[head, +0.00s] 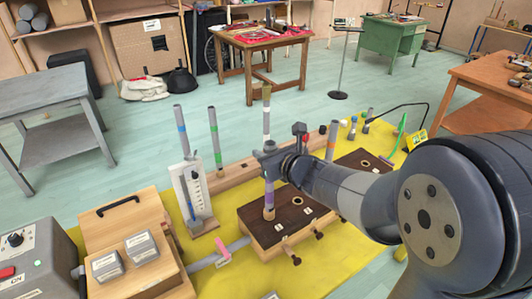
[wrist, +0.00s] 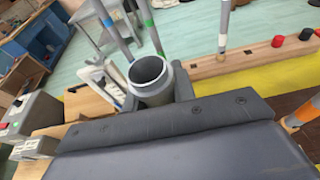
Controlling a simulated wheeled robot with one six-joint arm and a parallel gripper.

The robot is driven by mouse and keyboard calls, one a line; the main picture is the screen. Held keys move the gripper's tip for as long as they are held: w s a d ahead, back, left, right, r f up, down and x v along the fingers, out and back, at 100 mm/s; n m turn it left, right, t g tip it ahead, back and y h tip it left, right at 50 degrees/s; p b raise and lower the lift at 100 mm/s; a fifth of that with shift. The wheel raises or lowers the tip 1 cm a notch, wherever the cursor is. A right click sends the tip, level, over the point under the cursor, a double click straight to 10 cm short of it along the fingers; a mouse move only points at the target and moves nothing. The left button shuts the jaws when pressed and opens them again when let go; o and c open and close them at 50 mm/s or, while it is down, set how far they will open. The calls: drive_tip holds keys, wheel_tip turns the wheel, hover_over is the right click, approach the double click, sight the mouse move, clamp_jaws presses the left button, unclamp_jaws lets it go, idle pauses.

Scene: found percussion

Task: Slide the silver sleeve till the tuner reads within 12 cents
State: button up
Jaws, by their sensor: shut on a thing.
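My gripper (head: 272,157) is shut around the top of an upright tube with a purple band (head: 268,197), which stands in a dark-topped wooden block (head: 290,222). In the wrist view a silver-grey sleeve (wrist: 150,97) with a round open mouth and pale rim sits between the jaws. The jaws hide where the sleeve meets the tube. A small yellow-green display (head: 416,139) stands at the right; it may be the tuner, but its reading is too small to tell.
A rack of banded tubes (head: 215,140) stands close behind my gripper. A white upright gauge panel (head: 194,195) is at the left, near a grey control box (head: 30,265). The yellow mat (head: 335,262) has bare room in front. Wooden pegs (head: 290,252) stick out of the block's front.

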drive_tip(key=shift+f+b, duration=0.55)
drive_tip(key=shift+b, duration=0.05)
idle(0.3)
drive_tip(key=o, duration=1)
drive_tip(key=v, duration=1.1)
drive_tip(key=shift+w+r+p, duration=0.1)
drive_tip(key=shift+p, duration=0.25)
drive_tip(key=shift+w+a, duration=0.1)
drive_tip(key=x, duration=1)
drive_tip(key=shift+w+a, duration=0.1)
drive_tip(key=shift+w, duration=0.1)
